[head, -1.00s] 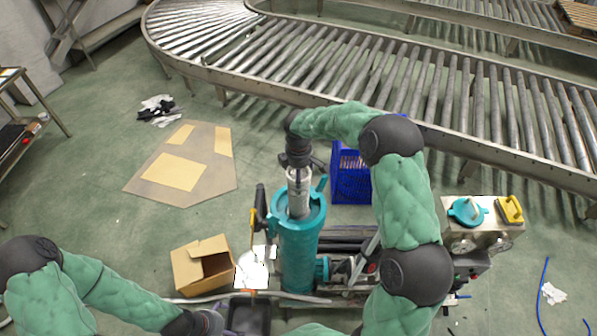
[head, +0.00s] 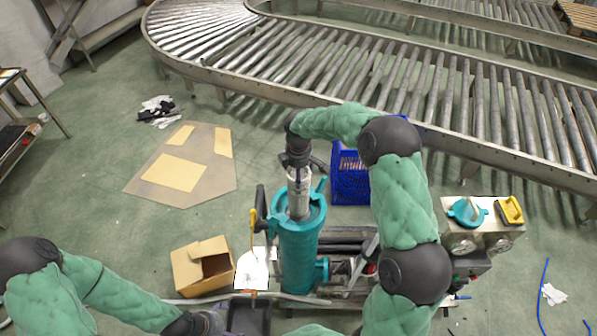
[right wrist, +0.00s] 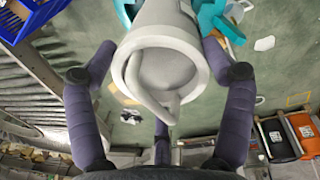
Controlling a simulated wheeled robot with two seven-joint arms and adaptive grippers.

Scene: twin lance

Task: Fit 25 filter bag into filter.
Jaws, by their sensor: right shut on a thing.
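My right gripper (head: 298,166) is above the mouth and shut on the bag's top. In the right wrist view the bag's round end with its loop handle (right wrist: 170,75) sits between the purple fingers. My left gripper is at the bottom edge of the head view (head: 208,322), its fingers not clearly seen.
A cardboard box (head: 202,267) and a white sheet (head: 252,272) are left of the filter. A blue crate (head: 350,186) stands behind it. A steel cart (head: 480,238) holds a teal lid (head: 466,212) and a yellow item (head: 510,210). A roller conveyor (head: 400,90) runs behind.

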